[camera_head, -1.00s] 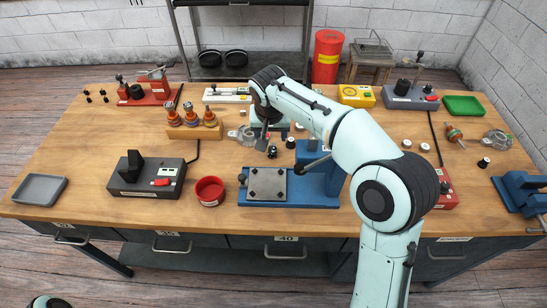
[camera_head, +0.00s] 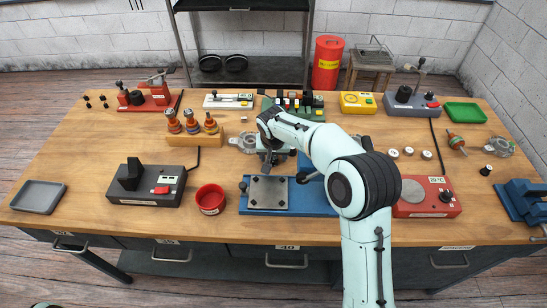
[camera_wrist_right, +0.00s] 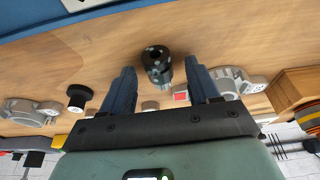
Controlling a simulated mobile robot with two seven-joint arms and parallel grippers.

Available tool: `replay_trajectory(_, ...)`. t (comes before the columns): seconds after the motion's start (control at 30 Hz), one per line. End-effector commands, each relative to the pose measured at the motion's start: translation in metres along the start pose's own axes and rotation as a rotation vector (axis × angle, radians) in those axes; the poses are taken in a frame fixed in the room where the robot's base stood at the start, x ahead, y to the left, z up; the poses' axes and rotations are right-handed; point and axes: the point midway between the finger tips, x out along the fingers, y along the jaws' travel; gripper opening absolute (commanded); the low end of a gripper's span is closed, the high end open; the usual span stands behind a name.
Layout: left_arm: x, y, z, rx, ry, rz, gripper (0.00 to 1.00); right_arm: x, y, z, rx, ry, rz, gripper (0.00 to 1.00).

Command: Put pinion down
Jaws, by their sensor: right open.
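The pinion (camera_wrist_right: 158,66), a small dark toothed cylinder with a bore in its end, appears to rest on the wooden table in the right wrist view. My right gripper (camera_wrist_right: 158,80) is open, with one blue finger on each side of the pinion and a visible gap to both. In the head view my right gripper (camera_head: 268,160) is just behind the steel plate of the blue press (camera_head: 330,205). The pinion cannot be made out there, behind the gripper and forearm. My left gripper is not in view.
A black knob-like part (camera_wrist_right: 78,96) and a grey housing (camera_wrist_right: 235,82) lie near the gripper. A red bowl (camera_head: 210,198) and a wooden block with rotors (camera_head: 194,138) are to the left. A red-topped device (camera_head: 420,198) stands right.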

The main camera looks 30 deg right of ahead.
Motion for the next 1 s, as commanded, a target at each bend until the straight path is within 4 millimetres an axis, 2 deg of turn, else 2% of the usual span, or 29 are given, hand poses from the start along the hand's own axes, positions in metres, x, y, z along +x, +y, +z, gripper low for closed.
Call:
replay_trajectory(0.27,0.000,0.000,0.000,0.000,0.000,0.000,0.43,0.004,0.000,0.000,0.000,0.001,-0.001,0.61)
replay_trajectory(0.4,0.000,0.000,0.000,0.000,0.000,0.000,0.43,0.004,0.000,0.000,0.000,0.001,0.000,0.15)
replay_trajectory(0.43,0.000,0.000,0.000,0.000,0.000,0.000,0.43,0.004,0.000,0.000,0.000,0.001,0.000,0.05)
replay_trajectory(0.47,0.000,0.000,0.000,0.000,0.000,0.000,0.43,0.004,0.000,0.000,0.000,0.001,0.000,0.00)
replay_trajectory(0.8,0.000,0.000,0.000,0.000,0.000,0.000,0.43,0.001,0.000,-0.001,0.001,0.002,-0.001,0.00)
replay_trajectory(1.0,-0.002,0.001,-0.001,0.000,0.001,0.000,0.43,-0.017,0.000,-0.007,0.002,0.005,-0.003,0.00)
